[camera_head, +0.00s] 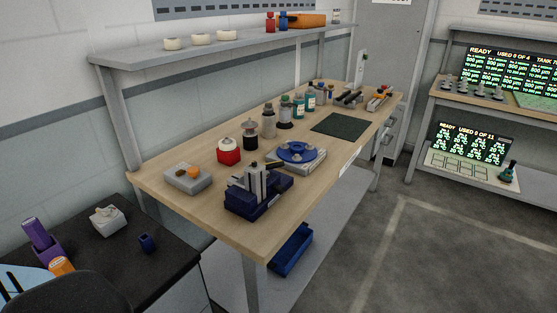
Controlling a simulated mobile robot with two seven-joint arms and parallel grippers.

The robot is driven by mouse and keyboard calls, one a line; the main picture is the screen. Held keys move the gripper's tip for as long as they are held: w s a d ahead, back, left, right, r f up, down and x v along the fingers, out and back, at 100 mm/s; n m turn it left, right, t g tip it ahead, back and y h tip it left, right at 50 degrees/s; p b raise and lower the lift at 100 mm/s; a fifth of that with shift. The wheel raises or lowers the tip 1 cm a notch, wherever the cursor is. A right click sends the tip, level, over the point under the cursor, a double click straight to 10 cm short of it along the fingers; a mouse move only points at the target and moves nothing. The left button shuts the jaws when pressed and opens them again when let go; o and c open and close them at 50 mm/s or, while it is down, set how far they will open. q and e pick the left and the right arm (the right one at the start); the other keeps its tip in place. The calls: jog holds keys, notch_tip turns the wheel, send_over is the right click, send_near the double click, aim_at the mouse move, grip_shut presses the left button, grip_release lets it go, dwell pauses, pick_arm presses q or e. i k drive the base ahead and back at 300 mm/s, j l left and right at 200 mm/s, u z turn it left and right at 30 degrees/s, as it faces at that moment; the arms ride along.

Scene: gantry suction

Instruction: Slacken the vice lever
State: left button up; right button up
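A dark blue vice (248,207) stands at the near front part of the wooden workbench (160,181). Light grey upright pieces (257,184) rise from its middle. A dark bar (275,166) shows just behind the vice, beside a blue round plate; I cannot tell whether it is the vice lever. The lever's position is too small to make out. Neither of my grippers is in view.
A grey box with an orange button (187,180), a red-based jar (228,151) and a blue round plate on a grey base (296,152) stand around the vice. Bottles line the back. A dark mat (340,125) lies clear. Floor at the right is free.

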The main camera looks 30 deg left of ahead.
aim_at(280, 164)
jog(key=i+j, duration=0.15)
jog(key=i, duration=1.05)
jog(key=i+u, duration=0.1)
jog(key=u, duration=1.75)
